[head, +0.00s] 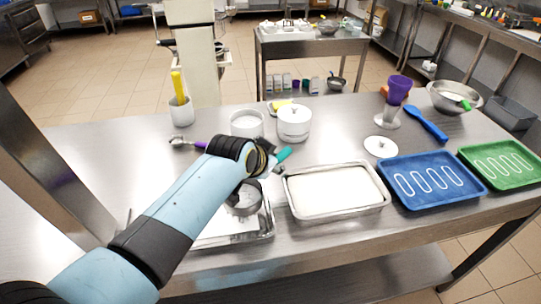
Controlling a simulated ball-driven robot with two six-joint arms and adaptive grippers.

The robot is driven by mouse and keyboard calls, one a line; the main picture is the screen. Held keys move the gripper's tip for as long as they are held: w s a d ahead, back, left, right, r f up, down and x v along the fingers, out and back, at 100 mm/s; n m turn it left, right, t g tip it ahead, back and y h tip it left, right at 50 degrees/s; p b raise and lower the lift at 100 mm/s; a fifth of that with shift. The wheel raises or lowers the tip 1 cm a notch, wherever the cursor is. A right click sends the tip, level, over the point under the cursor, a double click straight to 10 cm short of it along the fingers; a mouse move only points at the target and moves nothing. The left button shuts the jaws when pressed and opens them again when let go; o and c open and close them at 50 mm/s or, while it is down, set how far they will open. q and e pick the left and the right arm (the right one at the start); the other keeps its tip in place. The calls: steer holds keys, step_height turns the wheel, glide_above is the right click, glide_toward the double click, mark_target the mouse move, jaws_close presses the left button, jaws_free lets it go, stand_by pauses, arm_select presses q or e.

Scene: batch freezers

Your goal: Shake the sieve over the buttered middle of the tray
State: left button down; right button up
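My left arm reaches in from the left, and its gripper (269,168) seems shut on the teal handle (284,154) of a sieve; the wrist hides much of the fingers. The sieve's grey round bowl (243,203) hangs below the wrist, over a shallow metal tray (266,232) with a white sheet or layer in it. My arm covers this tray's left and back parts. No butter can be made out on it, and I cannot tell whether powder is falling. My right gripper is not in view.
A metal tray with a white filling (335,190) stands close to the right, then a blue tray (430,180) and a green tray (500,163). Behind are a white lidded pot (294,123), a white tub (247,124) and a lid (381,147). The table's front edge is near.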

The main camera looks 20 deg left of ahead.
arm_select(q)
steer(key=shift+s+d, duration=0.15)
steer(key=shift+s, duration=0.05)
steer(key=shift+w, duration=0.15)
steer(key=shift+s, duration=0.25)
steer(key=shift+w, duration=0.1)
stand_by(0.8)
